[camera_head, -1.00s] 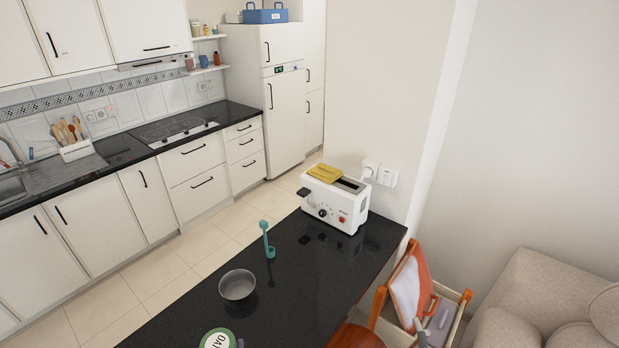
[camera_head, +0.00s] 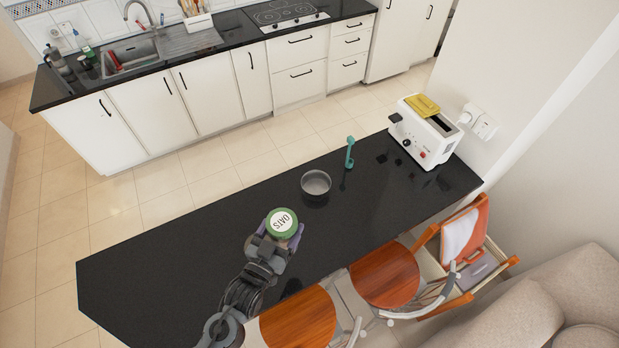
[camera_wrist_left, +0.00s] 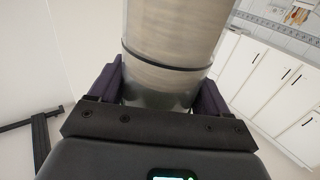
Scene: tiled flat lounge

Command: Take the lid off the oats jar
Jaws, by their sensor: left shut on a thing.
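The oats jar, seen from above, shows its round green-rimmed lid (camera_head: 282,222) with a white "OATS" label, on or just above the black counter. The lid is on the jar. In the left wrist view the pale beige cylindrical jar body (camera_wrist_left: 175,38) with a thin dark band fills the upper middle. My left gripper (camera_head: 278,237) is shut on the jar, a purple finger on each side of it; the grip also shows in the left wrist view (camera_wrist_left: 163,88). The jar's base is hidden in the head view. My right gripper is in no view.
On the black counter (camera_head: 170,265), a grey bowl (camera_head: 316,183) stands beyond the jar, with a teal upright utensil (camera_head: 350,152) past it. Wooden-seated chairs (camera_head: 385,275) line the near side. The counter's left part is clear.

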